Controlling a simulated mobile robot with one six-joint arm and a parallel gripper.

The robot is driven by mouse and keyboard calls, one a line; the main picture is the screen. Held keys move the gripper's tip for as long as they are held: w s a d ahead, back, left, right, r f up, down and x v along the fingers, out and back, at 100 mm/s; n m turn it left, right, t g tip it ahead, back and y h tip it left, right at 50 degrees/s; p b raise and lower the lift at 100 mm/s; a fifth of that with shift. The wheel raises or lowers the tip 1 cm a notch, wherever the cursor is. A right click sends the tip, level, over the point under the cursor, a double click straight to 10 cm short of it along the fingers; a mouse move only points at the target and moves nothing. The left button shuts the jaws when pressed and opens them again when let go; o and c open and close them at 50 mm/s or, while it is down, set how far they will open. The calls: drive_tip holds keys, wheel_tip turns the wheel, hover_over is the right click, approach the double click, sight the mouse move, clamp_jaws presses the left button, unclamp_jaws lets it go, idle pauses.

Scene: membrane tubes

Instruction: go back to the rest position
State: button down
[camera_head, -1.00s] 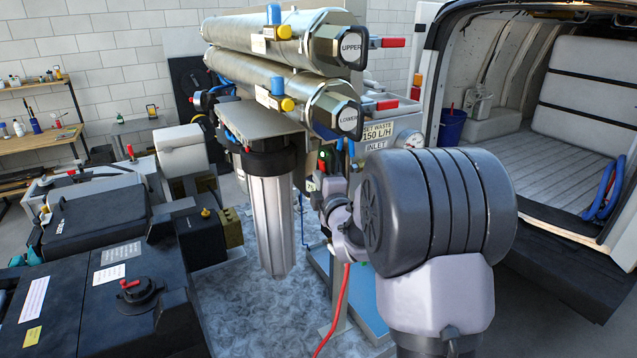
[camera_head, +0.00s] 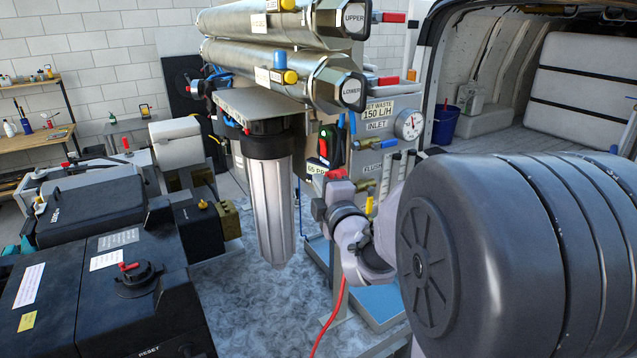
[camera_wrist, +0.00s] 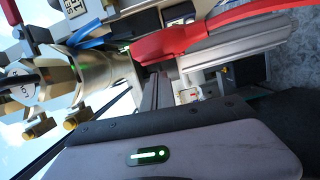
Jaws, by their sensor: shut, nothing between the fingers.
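My arm shows in the head view, with its large grey joint at the lower right and its pale wrist reaching in front of the valve panel (camera_head: 395,170). In the wrist view my gripper (camera_wrist: 156,88) is shut and empty, its dark fingers pointing toward the tube rig. Its pale body with a green light fills the bottom of that view. The upper steel membrane tube (camera_head: 245,23) and the lower one (camera_head: 250,63) lie stacked on the rig, their end caps facing right. In the wrist view a red part (camera_wrist: 205,33) crosses close beyond the fingers.
A clear-grey filter housing (camera_head: 271,210) hangs below the tubes. Black cases (camera_head: 85,210) stand at left. A red hose (camera_head: 333,315) runs down beside the wrist. A gauge (camera_head: 408,124) sits on the panel. The open van (camera_head: 500,140) is at right.

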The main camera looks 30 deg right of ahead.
drive_tip(key=s+a+f+m+g+b, duration=0.2)
drive_tip(key=s+a+f+m+b, duration=0.2)
drive_tip(key=f+b, duration=0.25)
drive_tip(key=s+a+f+m+g+b, duration=0.2)
drive_tip(key=s+a+f+m+b, duration=0.15)
drive_tip(key=f+m+b, duration=0.35)
drive_tip(key=s+a+f+m+g+y+b, duration=0.3)
drive_tip(key=s+a+f+m+b, duration=0.1)
drive_tip(key=s+a+f, duration=0.3)
drive_tip(key=s+a+f+m+g+y+b, duration=0.2)
drive_tip(key=s+a+f+m+g+b, duration=0.2)
drive_tip(key=s+f, duration=0.7)
drive_tip(key=s+a+b, duration=0.2)
drive_tip(key=s+a, duration=0.1)
drive_tip(key=s, duration=0.1)
drive_tip(key=shift+s+a+f+g+y, duration=0.3)
drive_tip(key=shift+s+a+y, duration=0.05)
drive_tip(key=shift+y, duration=0.05)
